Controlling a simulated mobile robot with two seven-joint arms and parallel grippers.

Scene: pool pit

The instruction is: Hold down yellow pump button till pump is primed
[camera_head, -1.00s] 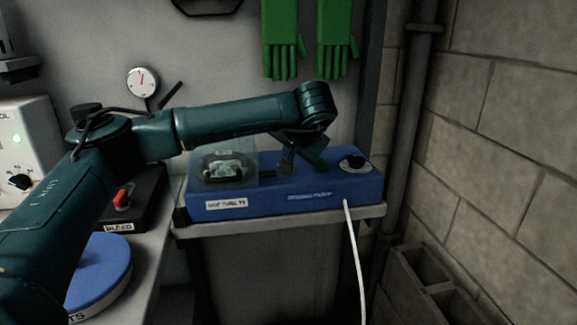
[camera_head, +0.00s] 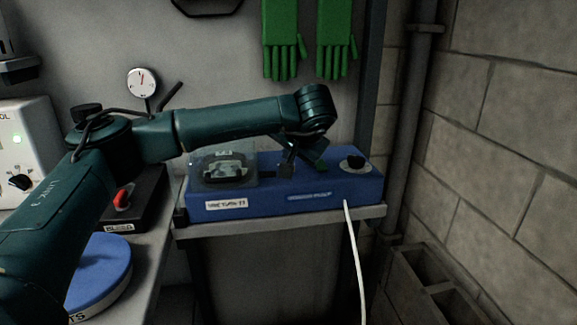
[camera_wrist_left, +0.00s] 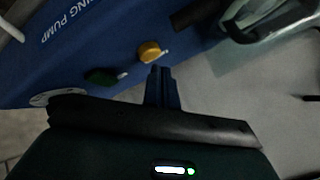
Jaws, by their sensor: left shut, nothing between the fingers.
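The blue dosing pump (camera_head: 330,188) sits on a shelf in the head view. In the left wrist view, the round yellow button (camera_wrist_left: 150,52) is on the blue pump housing (camera_wrist_left: 75,58). A dark green button (camera_wrist_left: 102,76) is beside it. My left gripper (camera_head: 284,172) is over the pump between the clear-covered pump head and the black knob. It is shut and empty. In the wrist view its fingertips (camera_wrist_left: 161,70) lie just beside the yellow button; I cannot tell if they touch it.
A clear cover (camera_head: 224,168) stands at the pump's left end, and a black knob (camera_head: 355,160) at its right. A white hose (camera_head: 355,250) hangs in front. A grey pipe (camera_head: 408,130) and block wall (camera_head: 500,130) bound the right side. Green gloves (camera_head: 308,40) hang above.

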